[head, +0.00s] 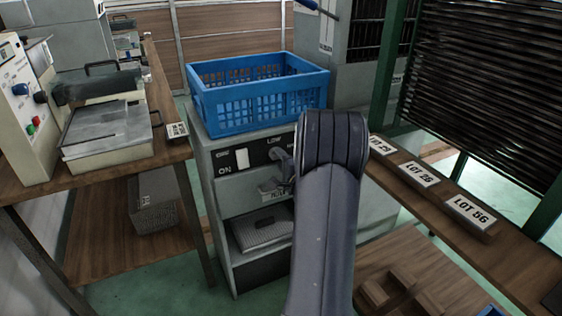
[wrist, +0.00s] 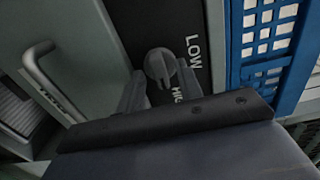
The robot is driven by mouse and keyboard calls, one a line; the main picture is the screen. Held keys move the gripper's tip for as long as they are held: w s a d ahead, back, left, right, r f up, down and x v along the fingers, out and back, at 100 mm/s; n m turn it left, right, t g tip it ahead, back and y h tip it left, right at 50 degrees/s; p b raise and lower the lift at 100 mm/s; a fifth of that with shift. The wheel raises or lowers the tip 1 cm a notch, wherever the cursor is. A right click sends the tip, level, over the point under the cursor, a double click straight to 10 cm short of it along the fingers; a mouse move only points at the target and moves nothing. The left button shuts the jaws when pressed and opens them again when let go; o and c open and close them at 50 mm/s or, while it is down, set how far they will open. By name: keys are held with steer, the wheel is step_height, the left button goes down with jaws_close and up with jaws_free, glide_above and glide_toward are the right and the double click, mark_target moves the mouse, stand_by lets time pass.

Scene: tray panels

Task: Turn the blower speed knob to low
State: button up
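The blower speed knob (wrist: 160,66) is a round grey knob with a raised grip on a dark panel strip (wrist: 133,22). In the wrist view the LOW label is at its upper right and the partly hidden HIGH label at its lower right. My gripper (wrist: 161,70) has its two grey fingers apart, one on each side of the knob. Whether they touch it is unclear. In the head view the knob (head: 276,153) shows small under LOW on the grey cabinet (head: 206,167), and my arm hides the panel's right part.
A blue crate (head: 232,119) sits on the cabinet, close to the panel. A white switch (head: 242,158) marked ON is left of the knob. A handle (wrist: 40,65) sticks out below the panel. Wooden benches (head: 168,152) flank the cabinet, the right one with LOT labels (head: 421,174).

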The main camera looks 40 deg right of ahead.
steer(key=shift+c, duration=0.5)
jaws_close()
steer(key=shift+n, duration=0.3)
steer(key=shift+f+n+b, duration=0.1)
steer(key=shift+n+b, duration=4.2)
steer(key=shift+n, duration=4.3)
steer(key=shift+o, duration=0.5)
jaws_free()
